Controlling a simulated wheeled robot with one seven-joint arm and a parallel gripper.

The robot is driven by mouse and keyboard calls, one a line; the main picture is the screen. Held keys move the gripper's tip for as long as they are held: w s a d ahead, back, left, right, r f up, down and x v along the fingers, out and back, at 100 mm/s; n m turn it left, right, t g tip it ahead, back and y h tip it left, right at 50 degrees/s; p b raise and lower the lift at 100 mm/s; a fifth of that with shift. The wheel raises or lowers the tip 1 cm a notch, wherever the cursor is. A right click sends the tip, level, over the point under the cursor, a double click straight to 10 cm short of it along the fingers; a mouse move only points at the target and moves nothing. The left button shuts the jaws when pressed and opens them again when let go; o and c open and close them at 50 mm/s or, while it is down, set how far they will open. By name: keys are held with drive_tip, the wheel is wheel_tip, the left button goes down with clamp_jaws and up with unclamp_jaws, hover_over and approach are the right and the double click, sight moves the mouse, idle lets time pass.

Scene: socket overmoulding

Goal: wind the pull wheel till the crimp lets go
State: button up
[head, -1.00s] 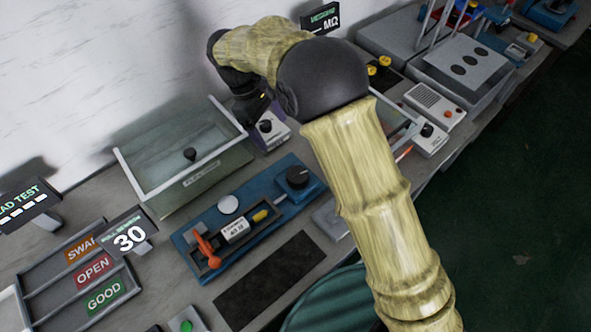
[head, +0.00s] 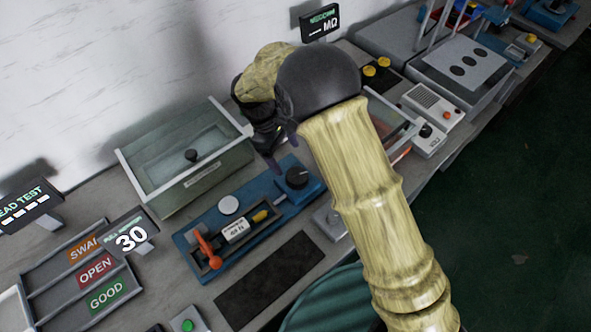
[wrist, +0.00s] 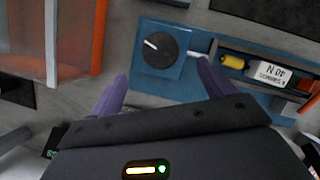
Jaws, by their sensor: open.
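The pull wheel, a black knob with a white pointer line (head: 297,177), sits on the right end of the blue pull rig (head: 186,240). In the wrist view the wheel (wrist: 160,47) is just beyond my gripper's fingertips. My gripper (wrist: 162,80) is open and empty, its two purple fingers apart either side of the wheel's line, not visibly touching it. In the head view my gripper (head: 271,160) is up-left of the wheel, partly hidden by my arm. The crimp piece with a white tag (head: 236,230) and yellow end lies in the rig's slot, beside an orange clamp (head: 209,250).
Left is a sorting tray (head: 50,270) with SWAP, OPEN and GOOD labels. A dark mat (head: 268,280) lies clear in front.

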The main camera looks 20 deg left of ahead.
sight(297, 175)
drive_tip(key=p+x, duration=0.1)
drive_tip(key=x, duration=0.7)
drive_tip(key=shift+d+f, duration=0.1)
drive_tip(key=shift+f, duration=0.05)
drive_tip(key=c, duration=1)
